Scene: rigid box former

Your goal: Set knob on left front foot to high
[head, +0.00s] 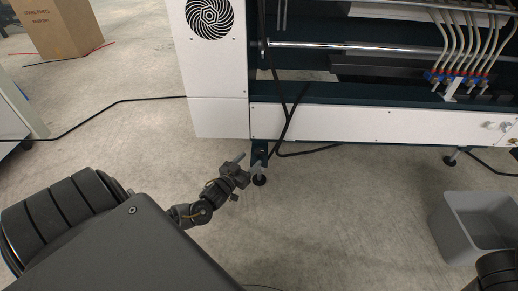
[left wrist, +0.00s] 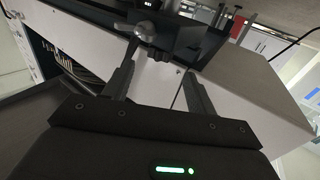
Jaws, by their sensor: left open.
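The left front foot (head: 259,181) of the white machine is a short leg with a dark round pad on the floor, below the machine's left corner. My left gripper (head: 247,165) is right beside this leg, low under the machine's front edge, with its fingers apart. In the left wrist view a grey rounded knob (left wrist: 146,33) with a bar-like top sits ahead of my open left gripper (left wrist: 160,57), nearer the left finger. Nothing is clearly held between the fingers. I cannot read the knob's setting. In the head view the gripper hides the knob's details. My right gripper is not in view.
The white machine panel (head: 350,125) stands just above and behind the foot. Black cables (head: 300,153) hang and lie near it. A grey bin (head: 455,228) stands at right, and a cardboard box (head: 62,30) stands far left. The floor in front is clear.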

